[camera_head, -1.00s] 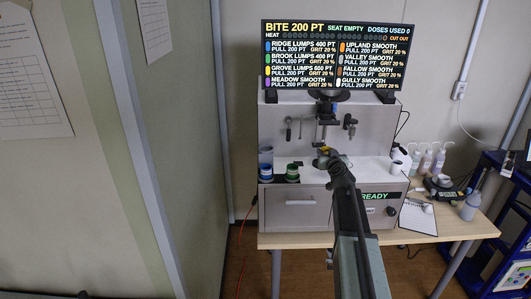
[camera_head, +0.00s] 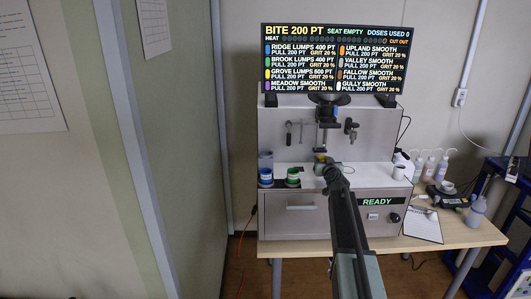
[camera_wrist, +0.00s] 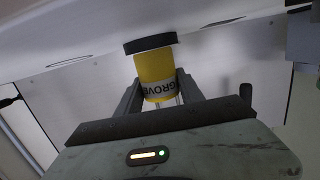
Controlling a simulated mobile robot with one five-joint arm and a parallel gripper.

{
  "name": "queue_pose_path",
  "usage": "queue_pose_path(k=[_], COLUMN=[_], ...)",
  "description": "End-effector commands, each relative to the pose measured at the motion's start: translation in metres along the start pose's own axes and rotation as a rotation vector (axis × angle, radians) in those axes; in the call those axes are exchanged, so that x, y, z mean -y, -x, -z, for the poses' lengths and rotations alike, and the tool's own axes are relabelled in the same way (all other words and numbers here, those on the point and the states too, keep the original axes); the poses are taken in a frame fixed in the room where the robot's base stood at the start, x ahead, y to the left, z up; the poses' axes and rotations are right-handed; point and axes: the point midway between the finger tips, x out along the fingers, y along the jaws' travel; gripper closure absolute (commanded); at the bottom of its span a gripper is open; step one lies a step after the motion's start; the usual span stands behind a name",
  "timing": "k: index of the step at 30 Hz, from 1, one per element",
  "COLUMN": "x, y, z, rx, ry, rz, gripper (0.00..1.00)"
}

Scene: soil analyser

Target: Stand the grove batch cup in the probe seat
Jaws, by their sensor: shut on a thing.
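The grove batch cup (camera_wrist: 154,68) is yellow with a dark rim and a label reading GROVE. In the wrist view it sits between the two fingers of my gripper (camera_wrist: 158,88), which is shut on it. In the head view a small yellow patch of the cup (camera_head: 320,158) shows at the end of my arm, in front of the analyser (camera_head: 290,215). The probe (camera_head: 327,115) hangs above, at the middle of the analyser's back panel. The probe seat itself is hard to make out behind my gripper. The screen reads SEAT EMPTY.
A blue-banded cup (camera_head: 266,177) and a green-banded cup (camera_head: 293,177) stand on the left of the analyser's deck. A white cup (camera_head: 399,172) stands at its right. Tools hang on the back panel. Bottles (camera_head: 428,168) and a clipboard (camera_head: 422,224) are on the table at right.

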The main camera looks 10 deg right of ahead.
Motion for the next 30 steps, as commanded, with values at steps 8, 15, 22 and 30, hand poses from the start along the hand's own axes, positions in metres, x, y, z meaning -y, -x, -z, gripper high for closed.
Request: queue_pose_path(k=[8, 15, 22, 30], x=[0.0, 0.0, 0.0, 0.0], y=[-0.021, -0.021, -0.021, 0.002], z=[-0.013, -0.012, -0.011, -0.015], rx=[0.0, 0.001, 0.0, 0.001], ry=[0.002, 0.002, 0.001, 0.0], rz=[0.0, 0.0, 0.0, 0.0], gripper=[1.0, 0.42, 0.3, 0.3])
